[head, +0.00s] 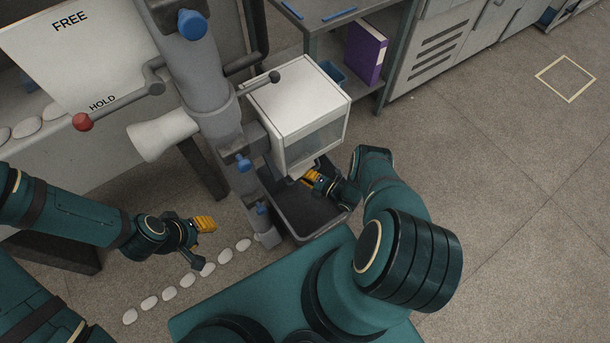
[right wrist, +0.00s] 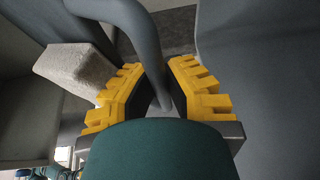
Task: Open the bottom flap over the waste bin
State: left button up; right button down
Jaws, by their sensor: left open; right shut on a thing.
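The white box (head: 292,108) with a dark window hangs on the grey machine column, above the dark grey waste bin (head: 288,208). The bottom flap is on the box's underside and mostly hidden in the head view; I cannot tell its angle. My right gripper (head: 311,179) is just under the box, over the bin. In the right wrist view its yellow fingers (right wrist: 160,95) are shut on a curved grey bar (right wrist: 148,45), which looks like a handle. My left gripper (head: 204,224) is open and empty, left of the bin.
The grey column (head: 205,95) carries blue knobs and a red-ended lever (head: 83,122). A white cone (head: 160,136) sticks out at left. A row of white pads (head: 187,280) lies below my left gripper. A shelf with a purple binder (head: 365,52) stands behind. The floor at right is clear.

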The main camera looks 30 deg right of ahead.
jog(key=shift+s+a+f, duration=0.15)
jog(key=shift+s+f, duration=0.15)
jog(key=shift+f, duration=0.05)
jog(key=c, duration=1.1)
grip_release()
jog(key=shift+c, duration=0.2)
jog(key=shift+o, duration=0.7)
jog(key=shift+w, duration=0.1)
jog(key=shift+w+r, duration=0.1)
jog(key=shift+r, duration=0.05)
jog(key=shift+d+r, duration=0.1)
jog(key=shift+d, duration=0.1)
jog(key=v, duration=0.8)
jog(key=shift+a, duration=0.1)
